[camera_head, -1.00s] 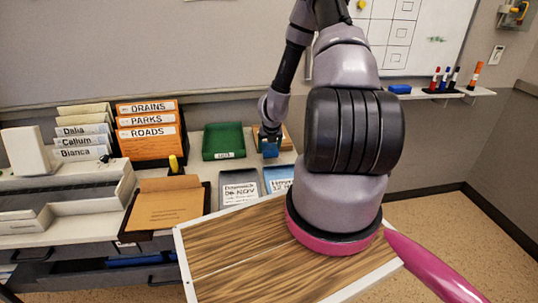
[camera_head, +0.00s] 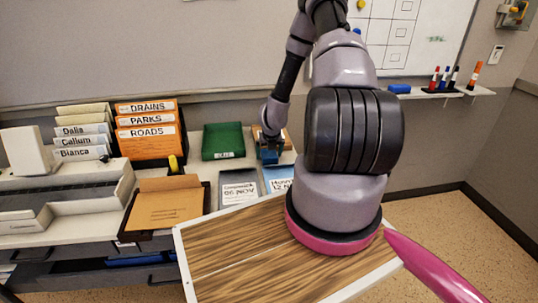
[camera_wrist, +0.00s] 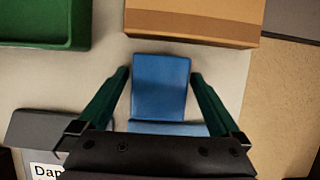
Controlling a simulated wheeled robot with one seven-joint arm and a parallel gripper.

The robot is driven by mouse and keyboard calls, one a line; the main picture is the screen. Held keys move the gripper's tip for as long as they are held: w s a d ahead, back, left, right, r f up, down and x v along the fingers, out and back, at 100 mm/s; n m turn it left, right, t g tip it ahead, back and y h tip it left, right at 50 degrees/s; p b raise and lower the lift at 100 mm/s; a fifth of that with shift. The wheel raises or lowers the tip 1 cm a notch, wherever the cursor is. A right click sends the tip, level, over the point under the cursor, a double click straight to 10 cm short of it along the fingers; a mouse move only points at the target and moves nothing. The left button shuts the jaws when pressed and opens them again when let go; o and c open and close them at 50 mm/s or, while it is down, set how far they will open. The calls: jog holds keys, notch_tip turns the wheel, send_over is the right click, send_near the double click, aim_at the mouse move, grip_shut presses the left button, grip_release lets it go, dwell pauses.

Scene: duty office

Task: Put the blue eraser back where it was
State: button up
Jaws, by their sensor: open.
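A blue block, seemingly the blue eraser (camera_wrist: 160,86), lies between my gripper's fingers in the wrist view, with a gap on each side. My gripper (camera_wrist: 160,88) is open, its dark green fingers beside the block and not touching it. In the head view, my gripper (camera_head: 269,153) is low over the counter, between the green tray and the blue-edged document holder. The block is small and partly hidden there. Another blue block (camera_head: 399,89) lies on the whiteboard ledge at the right.
The green tray (camera_head: 223,141) is left of my gripper, and an orange-brown box (camera_wrist: 192,22) is beyond the block. A grey holder (camera_head: 239,188) and a blue-edged holder (camera_head: 278,179) are nearer. Markers (camera_head: 446,79) stand on the ledge. The wood-topped surface (camera_head: 235,245) is clear.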

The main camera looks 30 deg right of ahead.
jog(key=s+a+r+n+t+y, duration=0.1)
jog(key=s+a+r+n, duration=0.15)
jog(key=r+n, duration=0.65)
jog(key=s+a+r+n, duration=0.15)
jog(key=a+r, duration=0.25)
jog(key=r, duration=1.1)
jog(key=s+a+r+n+t+y, duration=0.1)
jog(key=s+a+r+n, duration=0.15)
jog(key=r+n, duration=0.65)
jog(key=s+a+r+n, duration=0.3)
jog(key=s+r+n, duration=0.5)
jog(key=s+r, duration=0.2)
jog(key=s+a+r+n+y, duration=0.1)
jog(key=s+a+r+n, duration=0.2)
jog(key=s+r+n, duration=0.4)
jog(key=s+r, duration=0.3)
jog(key=shift+s+a+n+t, duration=0.25)
jog(key=shift+s+n+t, duration=0.1)
jog(key=shift+s+t, duration=0.05)
jog(key=shift+r, duration=0.1)
